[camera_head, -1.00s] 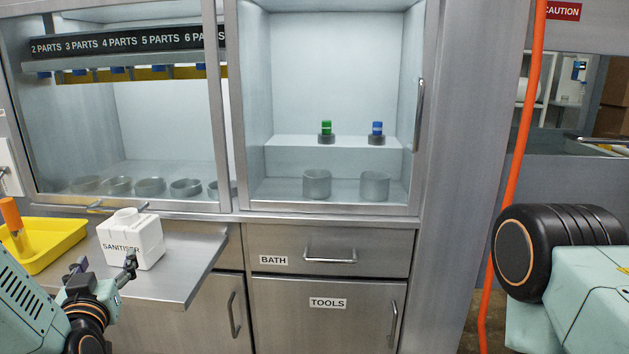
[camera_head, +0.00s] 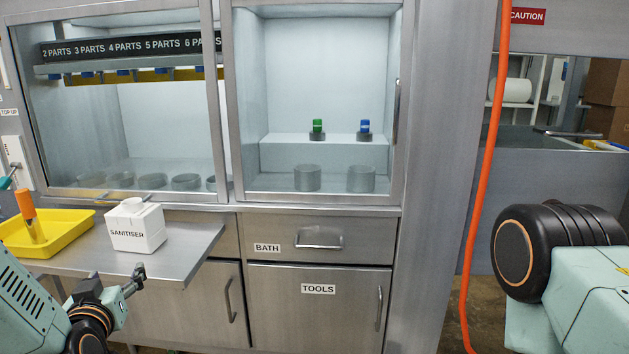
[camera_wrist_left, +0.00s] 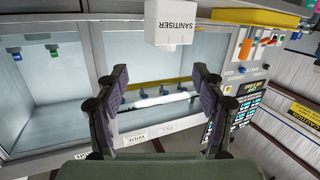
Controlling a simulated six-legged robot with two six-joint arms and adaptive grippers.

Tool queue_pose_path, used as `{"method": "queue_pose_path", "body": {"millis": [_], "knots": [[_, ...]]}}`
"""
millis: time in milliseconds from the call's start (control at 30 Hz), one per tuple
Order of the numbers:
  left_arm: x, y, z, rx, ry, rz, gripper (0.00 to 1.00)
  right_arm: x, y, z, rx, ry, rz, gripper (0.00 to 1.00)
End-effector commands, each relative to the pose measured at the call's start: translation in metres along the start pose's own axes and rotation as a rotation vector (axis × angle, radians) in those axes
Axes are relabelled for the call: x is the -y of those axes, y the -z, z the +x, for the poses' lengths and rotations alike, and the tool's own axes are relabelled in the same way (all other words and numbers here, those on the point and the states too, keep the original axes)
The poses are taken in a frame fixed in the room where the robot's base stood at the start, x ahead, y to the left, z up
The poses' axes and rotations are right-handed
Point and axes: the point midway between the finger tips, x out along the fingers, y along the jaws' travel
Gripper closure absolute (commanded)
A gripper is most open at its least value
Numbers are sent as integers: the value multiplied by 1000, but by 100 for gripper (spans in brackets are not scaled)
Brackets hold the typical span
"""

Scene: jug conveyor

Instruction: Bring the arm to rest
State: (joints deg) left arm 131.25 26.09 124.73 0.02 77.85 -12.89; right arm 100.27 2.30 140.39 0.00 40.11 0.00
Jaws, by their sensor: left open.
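My left gripper (camera_head: 116,284) is at the lower left of the head view, in front of the counter's edge. It is open and empty. In the left wrist view its two dark finger pads (camera_wrist_left: 162,82) stand wide apart with nothing between them. The white jug (camera_head: 135,228) marked SANITISER stands upright on the steel counter, beyond the gripper and apart from it. It also shows at the top of the left wrist view (camera_wrist_left: 171,25). Part of my right arm shows at the right of the head view, but its gripper is out of view.
A yellow tray (camera_head: 75,226) with an orange-handled tool (camera_head: 27,208) sits left of the jug. The steel counter (camera_head: 185,250) juts out in front of the cabinets. A glass cabinet holds a green-topped item (camera_head: 317,126) and a blue-topped item (camera_head: 364,127). An orange hose (camera_head: 484,180) hangs at right.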

Motion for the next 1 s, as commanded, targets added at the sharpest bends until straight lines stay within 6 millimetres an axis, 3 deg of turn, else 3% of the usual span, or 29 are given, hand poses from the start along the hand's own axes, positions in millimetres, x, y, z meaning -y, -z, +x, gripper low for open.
{"method": "queue_pose_path", "body": {"millis": [167,367,500,700,900,1000], "knots": [[-17,-51,-17,198,-52,-28,31,0,0,0,0,0,0,100],[-32,-134,-65,489,-102,-14,31,0,0,0,0,0,0,100],[-35,-203,-125,750,-123,23,31,0,0,0,0,0,0,100],[-23,-283,-230,1107,-129,114,31,0,0,0,0,0,0,100],[-2,-327,-323,1355,-140,233,31,0,0,0,0,0,0,100],[5,-338,-346,1407,-147,269,31,0,0,0,0,0,0,100]]}}
